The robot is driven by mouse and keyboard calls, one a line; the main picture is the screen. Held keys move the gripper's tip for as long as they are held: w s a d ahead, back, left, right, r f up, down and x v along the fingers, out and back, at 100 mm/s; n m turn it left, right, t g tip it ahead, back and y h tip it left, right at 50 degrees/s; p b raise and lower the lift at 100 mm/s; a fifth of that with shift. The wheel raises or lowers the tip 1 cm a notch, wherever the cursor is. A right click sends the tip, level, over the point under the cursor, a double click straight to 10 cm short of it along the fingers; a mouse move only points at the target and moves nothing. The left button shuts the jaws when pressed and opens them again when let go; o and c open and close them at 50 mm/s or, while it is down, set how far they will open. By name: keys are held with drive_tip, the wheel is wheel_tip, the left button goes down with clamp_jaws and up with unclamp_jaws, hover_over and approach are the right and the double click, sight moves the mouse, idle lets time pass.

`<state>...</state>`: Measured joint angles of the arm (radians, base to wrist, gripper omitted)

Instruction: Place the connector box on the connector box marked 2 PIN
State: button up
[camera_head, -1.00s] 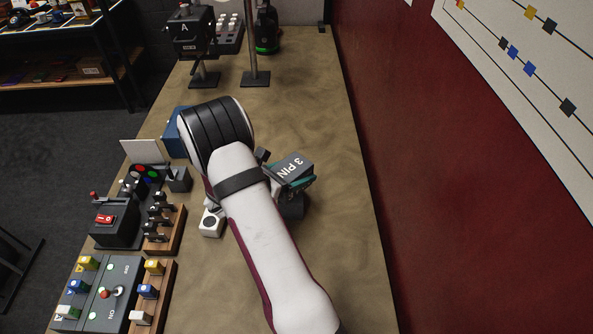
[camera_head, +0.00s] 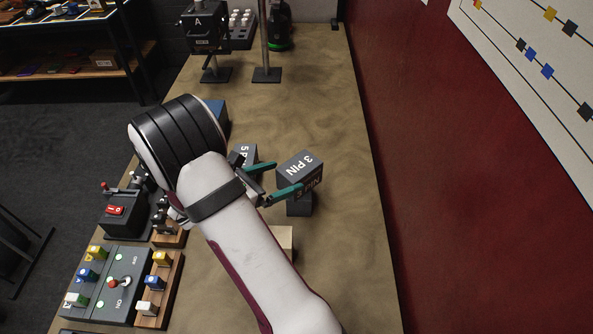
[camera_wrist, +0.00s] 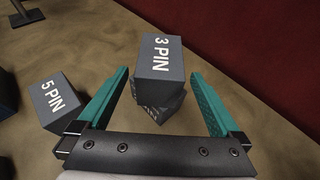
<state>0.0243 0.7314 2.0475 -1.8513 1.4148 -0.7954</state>
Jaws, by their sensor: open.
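A dark grey connector box labelled 3 PIN (camera_head: 301,163) sits on top of another dark box (camera_head: 299,207), whose own label I cannot read. The 3 PIN box also shows in the wrist view (camera_wrist: 163,58), turned a little relative to the box under it. My gripper (camera_head: 288,176) is open, its teal fingers on either side of the near part of the stack. In the wrist view, gaps show between the box and both fingers. A box labelled 5 PIN (camera_wrist: 56,103) stands to the left. No 2 PIN label is visible.
A switch panel (camera_head: 107,280) and wooden racks (camera_head: 172,272) with coloured blocks line the table's left edge. A pale block (camera_head: 285,238) is partly hidden by my arm. A stand marked A (camera_head: 204,30) is at the back. The tabletop right of the stack is clear.

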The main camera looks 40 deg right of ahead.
drive_tip(key=shift+v, duration=1.4)
drive_tip(key=s+a+r+m+g+y, duration=0.3)
drive_tip(key=s+r+m+y, duration=0.15)
drive_tip(key=s+m, duration=0.5)
drive_tip(key=s+a+r+m+t+y, duration=0.1)
drive_tip(key=s+a+m+y, duration=0.4)
drive_tip(key=a, duration=0.4)
drive_tip(key=s+a+r+m+t+y, duration=0.1)
drive_tip(key=s+a+r+m+y, duration=0.1)
drive_tip(key=s+a+m+y, duration=0.3)
drive_tip(key=s+a+m, duration=0.2)
drive_tip(key=a+m, duration=0.2)
drive_tip(key=a, duration=0.1)
drive_tip(key=shift+s+a+r+t+y, duration=0.25)
drive_tip(key=shift+s+r+t+y, duration=0.05)
drive_tip(key=shift+s+t+y, duration=0.1)
